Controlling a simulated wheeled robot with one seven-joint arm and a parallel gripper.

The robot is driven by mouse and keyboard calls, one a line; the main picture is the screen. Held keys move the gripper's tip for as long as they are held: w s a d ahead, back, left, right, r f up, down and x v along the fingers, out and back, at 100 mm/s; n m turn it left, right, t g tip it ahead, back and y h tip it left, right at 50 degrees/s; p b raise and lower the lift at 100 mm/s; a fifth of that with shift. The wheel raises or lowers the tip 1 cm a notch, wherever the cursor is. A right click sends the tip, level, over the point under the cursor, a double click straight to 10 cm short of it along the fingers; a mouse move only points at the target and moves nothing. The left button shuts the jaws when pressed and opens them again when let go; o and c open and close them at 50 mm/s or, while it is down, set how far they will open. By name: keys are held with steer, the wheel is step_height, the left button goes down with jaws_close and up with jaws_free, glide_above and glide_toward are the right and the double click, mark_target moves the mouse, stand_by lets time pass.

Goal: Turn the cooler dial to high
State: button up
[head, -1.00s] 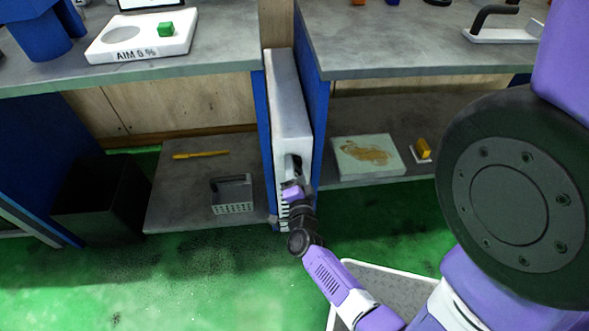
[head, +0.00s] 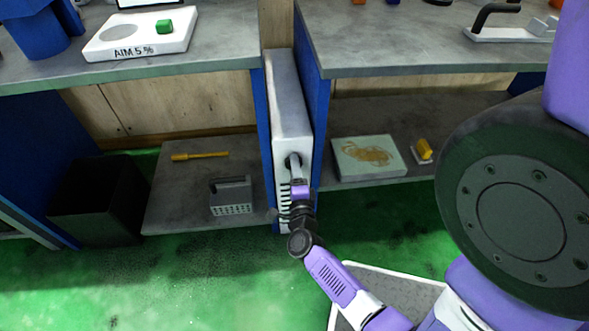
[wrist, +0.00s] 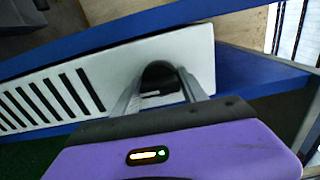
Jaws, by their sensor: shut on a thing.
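The cooler (head: 289,95) is a tall, narrow white unit between two blue panels, with dark vent slots low on its front. Its dial (wrist: 159,77) is a black knob on the white front face, seen in the wrist view between my fingers. My gripper (head: 294,163) reaches the upper part of the cooler's front in the head view. In the wrist view my gripper (wrist: 160,88) is shut on the dial, one finger on each side. A small pale mark shows on the knob. Any setting marks around the dial cannot be made out.
Blue panels (head: 320,125) stand close on both sides of the cooler. Worktops extend left and right above low shelves. A black bin (head: 98,198) stands at the left. The green floor in front is mostly clear.

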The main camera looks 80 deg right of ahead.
steer(key=shift+f, duration=0.1)
steer(key=o, duration=1.3)
steer(key=shift+o, duration=0.2)
steer(key=p+v, duration=0.1)
steer(key=v, duration=0.6)
steer(key=shift+s+a, duration=0.2)
steer(key=shift+a, duration=0.15)
